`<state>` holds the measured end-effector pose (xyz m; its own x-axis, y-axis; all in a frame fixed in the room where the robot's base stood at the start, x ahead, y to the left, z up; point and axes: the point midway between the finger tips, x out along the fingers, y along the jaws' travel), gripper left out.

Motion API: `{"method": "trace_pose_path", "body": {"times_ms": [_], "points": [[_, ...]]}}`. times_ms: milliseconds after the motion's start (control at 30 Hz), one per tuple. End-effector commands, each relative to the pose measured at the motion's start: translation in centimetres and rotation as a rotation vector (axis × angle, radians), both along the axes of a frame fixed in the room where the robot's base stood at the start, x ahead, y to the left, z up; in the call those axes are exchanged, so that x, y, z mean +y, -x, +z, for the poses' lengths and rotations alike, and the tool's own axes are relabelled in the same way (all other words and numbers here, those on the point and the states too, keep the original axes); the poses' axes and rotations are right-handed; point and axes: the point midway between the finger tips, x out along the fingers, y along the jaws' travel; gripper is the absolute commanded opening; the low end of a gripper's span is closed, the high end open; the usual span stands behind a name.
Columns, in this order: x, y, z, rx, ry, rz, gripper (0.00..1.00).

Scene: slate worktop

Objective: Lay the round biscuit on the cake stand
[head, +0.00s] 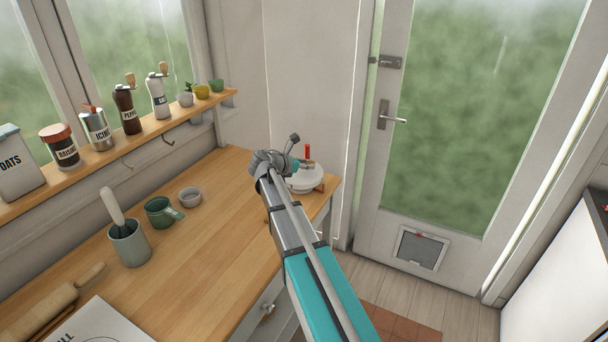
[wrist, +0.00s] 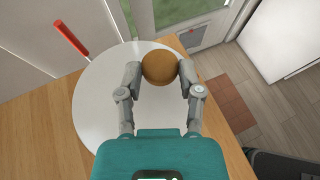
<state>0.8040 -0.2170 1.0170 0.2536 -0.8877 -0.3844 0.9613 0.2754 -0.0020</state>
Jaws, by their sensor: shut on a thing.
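The round biscuit (wrist: 160,67) is golden brown and sits between the fingertips of my gripper (wrist: 159,72) in the wrist view. My gripper is shut on it. The cake stand (wrist: 105,108) is a white round plate below the gripper and biscuit; the biscuit appears over its upper right part. I cannot tell whether the biscuit touches the plate. In the head view the cake stand (head: 304,183) stands at the far right end of the wooden worktop, partly hidden by my arm. My gripper (head: 309,164) is small there, over the stand.
A red upright handle (wrist: 71,38) rises just beyond the stand. A utensil pot (head: 128,245), a green mug (head: 160,213) and a small bowl (head: 190,197) stand to the left. A shelf (head: 140,138) holds jars and mills. Worktop (head: 215,235) between is clear.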

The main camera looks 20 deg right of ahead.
Motion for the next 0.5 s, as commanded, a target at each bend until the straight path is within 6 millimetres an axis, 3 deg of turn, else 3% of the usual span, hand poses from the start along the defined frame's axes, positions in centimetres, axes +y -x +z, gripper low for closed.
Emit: {"method": "trace_pose_path", "body": {"times_ms": [200, 500], "points": [[0.0, 0.1, -2.3, 0.000, 0.000, 0.000, 0.27], [0.0, 0.1, -3.0, 0.000, 0.000, -0.001, 0.27]]}}
